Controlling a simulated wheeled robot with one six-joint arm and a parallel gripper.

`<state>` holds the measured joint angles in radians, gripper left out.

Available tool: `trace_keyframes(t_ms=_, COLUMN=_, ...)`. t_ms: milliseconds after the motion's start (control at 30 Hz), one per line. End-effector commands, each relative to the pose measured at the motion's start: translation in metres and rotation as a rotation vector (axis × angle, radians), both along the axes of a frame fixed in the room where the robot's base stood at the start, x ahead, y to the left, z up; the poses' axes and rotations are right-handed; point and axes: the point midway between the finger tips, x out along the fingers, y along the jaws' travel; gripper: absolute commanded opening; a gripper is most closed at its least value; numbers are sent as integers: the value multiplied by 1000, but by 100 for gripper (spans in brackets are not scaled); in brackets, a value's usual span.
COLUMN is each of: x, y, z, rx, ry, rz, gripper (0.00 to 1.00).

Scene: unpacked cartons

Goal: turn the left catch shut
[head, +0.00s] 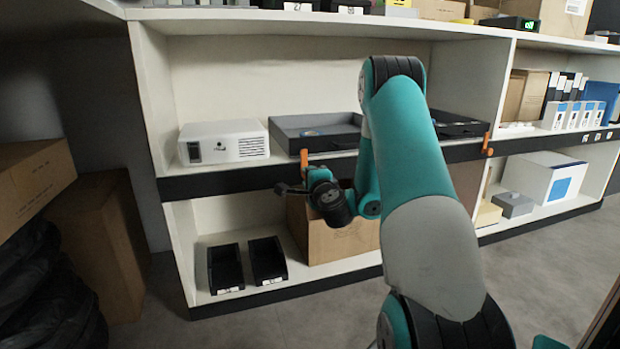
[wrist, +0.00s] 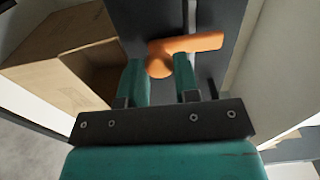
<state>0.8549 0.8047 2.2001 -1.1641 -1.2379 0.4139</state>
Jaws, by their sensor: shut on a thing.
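The left catch (head: 304,161) is orange and sits on the dark front edge of the shelf, at the left drawer's front corner. It stands upright in the head view. In the wrist view the same catch (wrist: 196,42) has its rounded end between the teal fingers, and its arm reaches to the right past them. My gripper (wrist: 159,64) is shut on that rounded end. In the head view my wrist hides part of the area just below the catch. A second orange catch (head: 487,144) stands further right on the same edge.
A dark shallow drawer (head: 285,135) lies behind the left catch, beside a white box (head: 222,142). A brown carton (head: 335,238) stands on the shelf below, close to my gripper. Two black bins (head: 226,268) stand left of it. Grey floor (head: 265,328) lies in front.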

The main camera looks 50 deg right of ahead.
Motion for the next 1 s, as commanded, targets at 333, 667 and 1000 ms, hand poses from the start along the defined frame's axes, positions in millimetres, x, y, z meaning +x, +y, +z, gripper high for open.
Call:
trace_keyframes(t_ms=333, x=-1, y=1, z=-2, rx=30, ry=-12, rz=0, gripper=6)
trace_keyframes(t_ms=667, x=-1, y=1, z=-2, rx=29, ry=-12, rz=0, gripper=50)
trace_keyframes(t_ms=1000, x=-1, y=1, z=-2, rx=26, ry=-13, rz=0, gripper=53)
